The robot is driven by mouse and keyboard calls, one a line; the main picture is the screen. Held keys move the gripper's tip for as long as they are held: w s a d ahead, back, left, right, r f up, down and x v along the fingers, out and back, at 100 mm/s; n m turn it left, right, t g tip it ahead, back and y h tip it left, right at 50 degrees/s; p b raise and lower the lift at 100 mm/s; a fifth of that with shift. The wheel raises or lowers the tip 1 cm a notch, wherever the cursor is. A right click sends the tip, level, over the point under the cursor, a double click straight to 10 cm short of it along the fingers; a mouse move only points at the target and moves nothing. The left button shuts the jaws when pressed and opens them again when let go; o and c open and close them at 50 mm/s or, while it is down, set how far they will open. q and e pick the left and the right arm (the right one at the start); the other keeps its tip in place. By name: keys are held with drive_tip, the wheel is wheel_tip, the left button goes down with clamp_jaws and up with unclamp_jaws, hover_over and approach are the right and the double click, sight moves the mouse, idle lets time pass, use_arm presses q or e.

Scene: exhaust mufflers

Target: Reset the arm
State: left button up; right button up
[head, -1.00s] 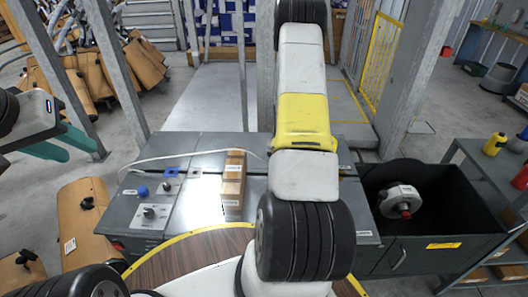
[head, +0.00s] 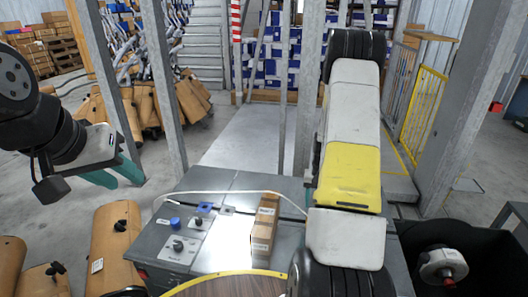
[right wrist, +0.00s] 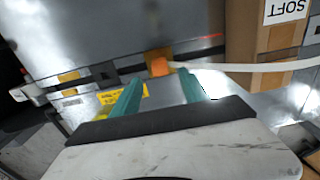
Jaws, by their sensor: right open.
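My right arm (head: 350,165) reaches forward over the grey bench in the head view, its white and yellow links hiding its gripper there. In the right wrist view my right gripper (right wrist: 160,82) has its two teal fingers apart with nothing between them. An orange piece (right wrist: 158,66) on the grey surface shows beyond the fingertips. My left gripper (head: 122,180) hangs at the left of the head view, clear of the bench, over the floor. Its two teal fingers are apart and empty.
A black bin (head: 485,262) at right holds a round metal part (head: 441,266). Brown mufflers (head: 112,245) lie at left. Grey posts (head: 160,90) stand behind.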

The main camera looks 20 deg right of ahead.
drive_tip(key=s+a+r+n+t, duration=0.15)
drive_tip(key=a+r, duration=0.45)
drive_tip(key=r, duration=0.6)
drive_tip(key=s+a+r+n+t, duration=0.15)
drive_tip(key=a+r, duration=0.45)
drive_tip(key=r, duration=0.6)
drive_tip(key=s+a+r+n+t+y, duration=0.1)
drive_tip(key=s+a+r, duration=0.4)
drive_tip(key=s, duration=0.3)
drive_tip(key=s+a+r+n+t+y, duration=0.1)
drive_tip(key=s+a+r+t, duration=0.1)
drive_tip(key=s+a+r, duration=0.4)
drive_tip(key=s+r, duration=0.1)
drive_tip(key=s, duration=0.2)
drive_tip(key=shift+s+n, duration=0.15)
drive_tip(key=shift+n, duration=0.25)
